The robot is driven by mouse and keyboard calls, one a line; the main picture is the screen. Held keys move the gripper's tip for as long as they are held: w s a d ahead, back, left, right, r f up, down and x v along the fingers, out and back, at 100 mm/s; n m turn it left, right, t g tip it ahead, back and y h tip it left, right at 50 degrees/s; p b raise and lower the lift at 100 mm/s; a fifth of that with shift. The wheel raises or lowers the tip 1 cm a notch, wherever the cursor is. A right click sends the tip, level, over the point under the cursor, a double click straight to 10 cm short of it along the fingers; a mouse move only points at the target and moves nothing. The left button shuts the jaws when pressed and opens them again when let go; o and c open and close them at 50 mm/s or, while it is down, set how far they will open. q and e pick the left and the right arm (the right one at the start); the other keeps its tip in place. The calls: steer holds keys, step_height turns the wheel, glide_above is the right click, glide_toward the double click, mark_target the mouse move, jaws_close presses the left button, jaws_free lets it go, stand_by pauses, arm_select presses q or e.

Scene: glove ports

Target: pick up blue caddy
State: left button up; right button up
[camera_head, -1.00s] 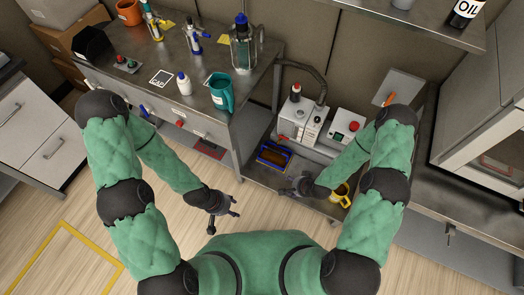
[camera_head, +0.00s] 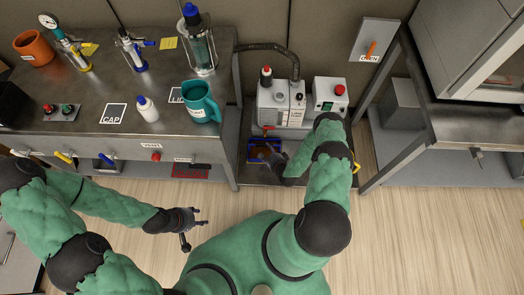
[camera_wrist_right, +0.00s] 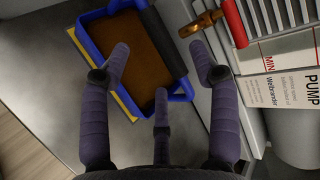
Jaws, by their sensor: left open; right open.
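The blue caddy (camera_head: 250,152), a blue-rimmed tray with a brown inside, sits on the low grey platform beside the pump. In the right wrist view the caddy (camera_wrist_right: 86,48) fills the upper middle, with a dark bar handle across its right side. My right gripper (camera_head: 276,159) is open at the caddy's right side and hides part of it. In the right wrist view the fingers of my right gripper (camera_wrist_right: 160,66) are spread over the caddy's near right end; contact cannot be told. My left gripper (camera_head: 196,224) is open and empty over the floor, left of my body.
The pump (camera_head: 282,105) with its red-handled valve (camera_wrist_right: 236,22) stands close behind and right of the caddy. A workbench (camera_head: 80,120) bears a teal mug (camera_head: 203,105) and a white bottle (camera_head: 147,109). A yellow object (camera_head: 356,167) is mostly hidden behind my right arm.

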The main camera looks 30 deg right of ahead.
mark_target(263, 145)
steer(key=b+x, duration=0.3)
steer(key=x, duration=0.4)
steer(key=shift+a+f+b, duration=0.1)
steer(key=shift+f+b, duration=0.15)
steer(key=shift+b, duration=0.05)
steer(key=shift+r, duration=0.1)
jaws_close()
steer(key=shift+w, duration=0.1)
